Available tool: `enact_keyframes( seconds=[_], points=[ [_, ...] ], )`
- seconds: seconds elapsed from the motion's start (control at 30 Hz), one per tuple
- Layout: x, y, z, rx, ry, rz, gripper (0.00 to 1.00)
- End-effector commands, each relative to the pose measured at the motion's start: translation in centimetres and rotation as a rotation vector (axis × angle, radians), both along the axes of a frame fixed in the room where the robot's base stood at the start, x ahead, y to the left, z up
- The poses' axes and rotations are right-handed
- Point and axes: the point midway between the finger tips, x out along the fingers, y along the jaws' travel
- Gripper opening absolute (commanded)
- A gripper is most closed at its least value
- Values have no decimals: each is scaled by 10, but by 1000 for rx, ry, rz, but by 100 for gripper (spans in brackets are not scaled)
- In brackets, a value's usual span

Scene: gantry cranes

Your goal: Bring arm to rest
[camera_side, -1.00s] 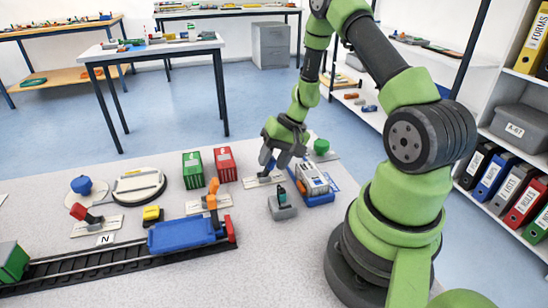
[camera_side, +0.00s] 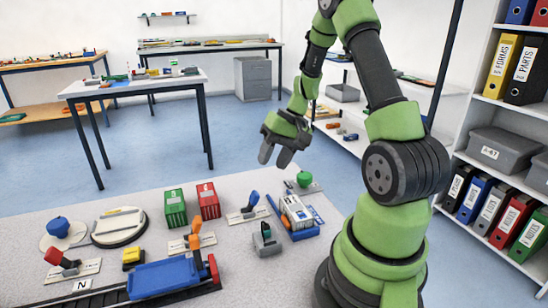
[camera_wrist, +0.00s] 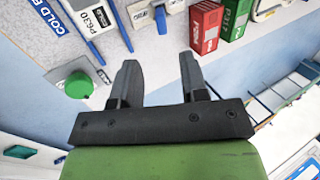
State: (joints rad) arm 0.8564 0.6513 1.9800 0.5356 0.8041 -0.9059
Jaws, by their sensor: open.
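My gripper (camera_side: 274,160) hangs in the air above the far edge of the grey work table (camera_side: 180,184), fingers pointing down. Its two dark fingers are apart with nothing between them, as the wrist view also shows (camera_wrist: 158,62). The gripper is clear of the blue-handled lever (camera_side: 250,203) below it, which stands tilted on a pale plate. That lever shows at the top of the wrist view (camera_wrist: 160,20). The green round knob (camera_side: 304,179) is to the right of the lever and shows at left in the wrist view (camera_wrist: 78,85).
A red container (camera_side: 208,200) and a green container (camera_side: 175,208) stand left of the lever. A grey-and-blue block with a white-orange unit (camera_side: 295,212) sits right of it. An orange lever (camera_side: 195,233) and a blue wagon (camera_side: 160,278) are nearer. Air around the gripper is free.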

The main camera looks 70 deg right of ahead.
Motion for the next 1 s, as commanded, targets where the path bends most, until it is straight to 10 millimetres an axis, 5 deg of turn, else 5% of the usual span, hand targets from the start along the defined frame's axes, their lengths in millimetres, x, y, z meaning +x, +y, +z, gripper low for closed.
enact_keyframes(
  seconds=[0.17, 0.27, 0.47, 0.7, 1.0],
  points=[
    [3, 6, 8, -14, -5, 16, 40],
    [9, 22, 32, -49, -19, 51, 40],
    [7, 85, 100, -158, -78, 157, 40],
    [-33, 156, 159, -269, -201, 255, 40],
    [-91, 196, 184, -324, -369, 306, 40]
  ],
)
